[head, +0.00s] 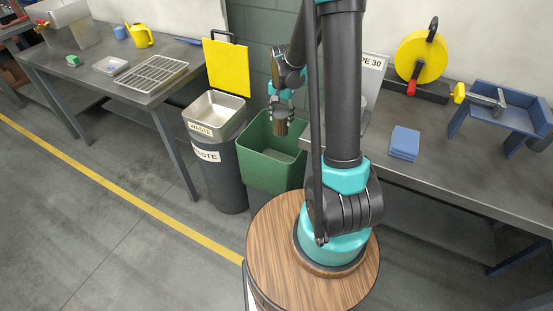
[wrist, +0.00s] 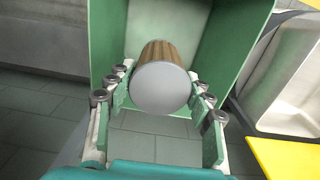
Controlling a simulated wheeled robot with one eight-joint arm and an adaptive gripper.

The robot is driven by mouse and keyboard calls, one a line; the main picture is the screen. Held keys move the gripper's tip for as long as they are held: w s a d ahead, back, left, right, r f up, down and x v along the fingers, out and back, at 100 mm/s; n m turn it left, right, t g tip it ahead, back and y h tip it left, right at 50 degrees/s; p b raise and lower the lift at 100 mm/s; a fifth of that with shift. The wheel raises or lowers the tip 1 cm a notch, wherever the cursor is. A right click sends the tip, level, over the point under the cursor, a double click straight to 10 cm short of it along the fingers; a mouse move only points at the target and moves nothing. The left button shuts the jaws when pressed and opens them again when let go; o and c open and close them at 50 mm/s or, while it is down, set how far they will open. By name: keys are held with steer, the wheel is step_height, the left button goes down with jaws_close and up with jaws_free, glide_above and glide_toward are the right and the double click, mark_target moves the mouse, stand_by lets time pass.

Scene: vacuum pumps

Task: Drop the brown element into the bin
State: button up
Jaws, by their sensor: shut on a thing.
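The brown element (head: 281,127) is a short cylinder with a brown ribbed side and a flat grey end. My gripper (head: 282,108) is shut on it and holds it over the opening of the green bin (head: 259,175). In the wrist view the element (wrist: 160,85) sits between the two fingers of my gripper (wrist: 160,98), its grey end facing the camera. The green bin's walls (wrist: 107,40) show behind and around it. How far it hangs above the bin's floor I cannot tell.
A grey waste bin (head: 225,170) with its yellow lid (head: 227,66) raised stands left of the green bin. A metal table (head: 120,80) with a wire rack is at the left. A workbench (head: 440,180) with blue cloths (head: 405,142) is at the right.

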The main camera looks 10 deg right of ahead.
steer(key=shift+f, duration=2.1)
steer(key=o, duration=1.6)
step_height(320, 180, up, 12)
steer(key=shift+r, duration=0.1)
